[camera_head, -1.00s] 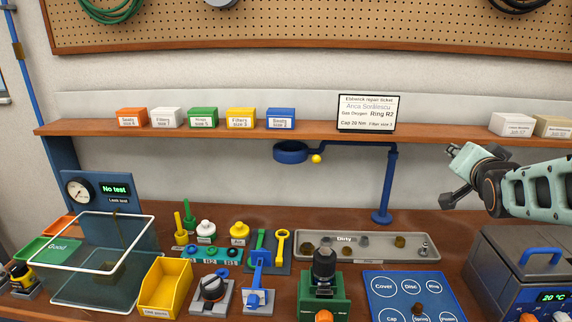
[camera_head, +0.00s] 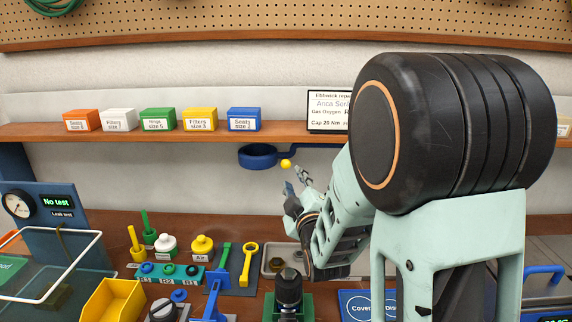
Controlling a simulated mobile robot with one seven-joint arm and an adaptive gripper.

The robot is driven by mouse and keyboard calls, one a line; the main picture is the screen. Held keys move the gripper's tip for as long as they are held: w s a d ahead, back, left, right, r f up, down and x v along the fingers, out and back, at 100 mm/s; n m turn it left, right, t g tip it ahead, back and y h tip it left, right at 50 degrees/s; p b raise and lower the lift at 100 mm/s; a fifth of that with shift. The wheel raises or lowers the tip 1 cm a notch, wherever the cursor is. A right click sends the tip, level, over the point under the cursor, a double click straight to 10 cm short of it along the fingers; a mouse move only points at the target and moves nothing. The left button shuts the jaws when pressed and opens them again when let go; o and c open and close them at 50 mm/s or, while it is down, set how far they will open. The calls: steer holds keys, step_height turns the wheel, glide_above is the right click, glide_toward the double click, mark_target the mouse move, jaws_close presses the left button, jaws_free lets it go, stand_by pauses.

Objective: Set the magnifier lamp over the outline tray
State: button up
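The magnifier lamp (camera_head: 257,155) is a blue ring on a blue swing arm, hanging just under the shelf. A yellow knob (camera_head: 285,164) sits beside the ring, at its right. The lamp's post is hidden behind my arm. My gripper (camera_head: 297,183) is just below and right of the knob, with its fingers apart and nothing visible between them. I cannot tell its depth from the knob. The outline tray (camera_head: 355,304) is the blue board with labelled outlines at the bottom; my arm hides its right part.
The wooden shelf (camera_head: 150,130) with several small boxes and a ticket sign (camera_head: 325,112) runs above the lamp. Below are a black-topped green fixture (camera_head: 289,290), the Dirty tray (camera_head: 268,262), mostly hidden, and a yellow bin (camera_head: 114,300). The wall left of the ring is bare.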

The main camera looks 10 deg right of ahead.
mark_target(287, 167)
steer(key=w, duration=0.3)
steer(key=w+p, duration=0.1)
steer(key=w, duration=0.3)
steer(key=w+p, duration=0.1)
steer(key=w, duration=0.2)
steer(key=shift+w+a+f, duration=0.1)
steer(key=shift+w+a, duration=0.15)
steer(key=shift+w, duration=0.15)
steer(key=shift+c, duration=0.3)
jaws_close()
